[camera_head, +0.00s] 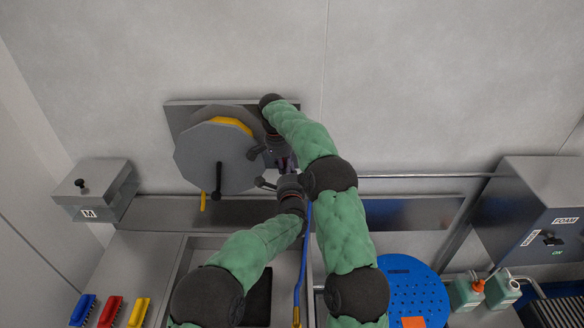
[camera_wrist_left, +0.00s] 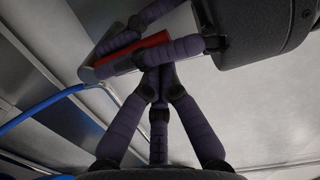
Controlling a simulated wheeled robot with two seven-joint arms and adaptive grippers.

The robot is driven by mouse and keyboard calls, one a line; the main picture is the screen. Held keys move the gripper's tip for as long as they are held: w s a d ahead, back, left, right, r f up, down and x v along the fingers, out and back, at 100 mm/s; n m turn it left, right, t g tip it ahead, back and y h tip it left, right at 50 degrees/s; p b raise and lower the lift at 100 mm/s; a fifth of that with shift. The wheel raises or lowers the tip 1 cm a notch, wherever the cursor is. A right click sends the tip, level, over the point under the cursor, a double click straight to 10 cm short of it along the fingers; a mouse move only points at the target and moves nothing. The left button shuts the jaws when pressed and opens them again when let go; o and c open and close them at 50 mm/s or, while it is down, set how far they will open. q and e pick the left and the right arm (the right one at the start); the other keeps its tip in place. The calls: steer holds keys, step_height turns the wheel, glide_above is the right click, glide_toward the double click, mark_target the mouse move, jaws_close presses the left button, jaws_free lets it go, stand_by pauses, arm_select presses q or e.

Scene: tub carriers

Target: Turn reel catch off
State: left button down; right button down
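The reel (camera_head: 215,157), a grey many-sided disc with a dark crank handle, hangs on a wall plate with yellow hose behind it. In the left wrist view a red bar (camera_wrist_left: 150,42) with a grey round end (camera_wrist_left: 96,72) shows among purple fingers; it may be the catch, which my arms hide in the head view. My left gripper (camera_head: 286,171) is just right of the reel; its fingertips meet (camera_wrist_left: 160,82) below the bar, with nothing visible between them. My right gripper (camera_head: 283,157) reaches down from above; its fingers (camera_wrist_left: 180,48) lie around the bar. Their grip is unclear.
A blue hose (camera_head: 303,262) hangs beside my arms over the sink. A grey box marked M (camera_head: 95,190) is at left and a FOAM box (camera_head: 535,215) at right. Coloured brushes (camera_head: 110,311), a blue perforated disc (camera_head: 408,285) and green jugs (camera_head: 466,292) are below.

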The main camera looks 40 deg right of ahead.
steer(key=shift+s+f, duration=0.1)
steer(key=shift+f, duration=0.1)
steer(key=c, duration=1.2)
jaws_free()
steer(key=shift+a+r, duration=0.1)
steer(key=shift+a, duration=0.05)
steer(key=shift+c, duration=0.2)
steer(key=shift+s+r, duration=0.1)
steer(key=shift+r, duration=0.1)
